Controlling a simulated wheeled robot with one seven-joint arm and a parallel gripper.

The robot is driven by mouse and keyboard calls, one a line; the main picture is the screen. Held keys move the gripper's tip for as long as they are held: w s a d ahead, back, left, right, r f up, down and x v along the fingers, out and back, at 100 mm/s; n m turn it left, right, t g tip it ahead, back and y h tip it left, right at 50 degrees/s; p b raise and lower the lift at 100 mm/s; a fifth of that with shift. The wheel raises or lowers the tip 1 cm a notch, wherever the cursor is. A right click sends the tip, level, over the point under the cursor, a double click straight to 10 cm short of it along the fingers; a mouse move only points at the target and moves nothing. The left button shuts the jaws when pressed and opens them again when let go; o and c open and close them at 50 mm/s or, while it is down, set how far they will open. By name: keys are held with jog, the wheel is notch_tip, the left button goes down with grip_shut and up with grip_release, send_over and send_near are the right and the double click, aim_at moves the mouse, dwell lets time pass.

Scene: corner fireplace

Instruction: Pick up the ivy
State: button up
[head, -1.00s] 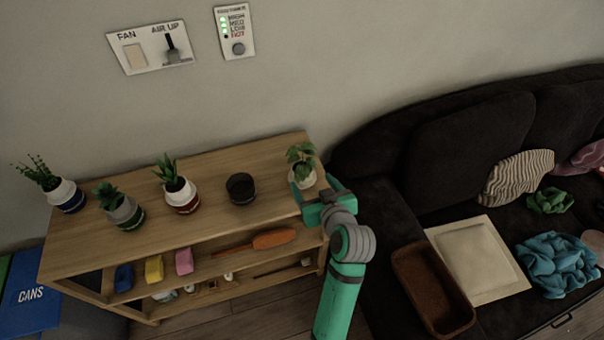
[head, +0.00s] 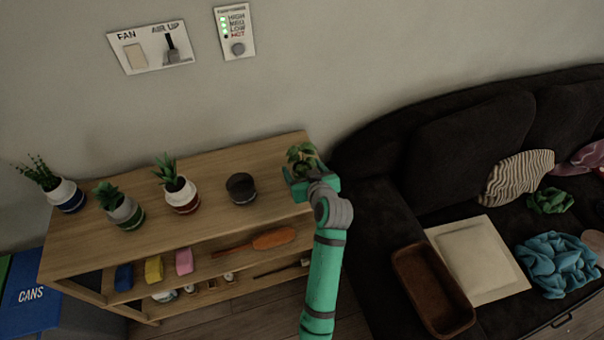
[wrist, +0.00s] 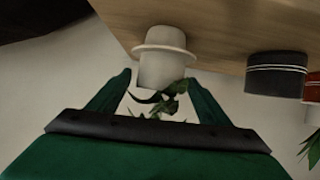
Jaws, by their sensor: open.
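The ivy is a green leafy plant (head: 301,156) in a white pot at the right end of the wooden shelf top in the head view. My gripper (head: 311,186) is in front of it and hides most of the pot. In the wrist view the white pot (wrist: 163,62) appears upside down, with the leaves (wrist: 170,98) hanging between my gripper's two green fingers (wrist: 160,90). The fingers are open, one on either side of the plant. I cannot tell whether either finger touches it.
A dark empty-looking pot (head: 241,188) stands left of the ivy. Several other potted plants, including a red-and-white pot (head: 181,196), stand farther left on the shelf top (head: 225,160). A dark sofa (head: 440,140) stands close on the right.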

jog(key=shift+w, duration=0.15)
jog(key=c, duration=0.9)
jog(key=shift+o, duration=0.2)
jog(key=shift+r, duration=0.1)
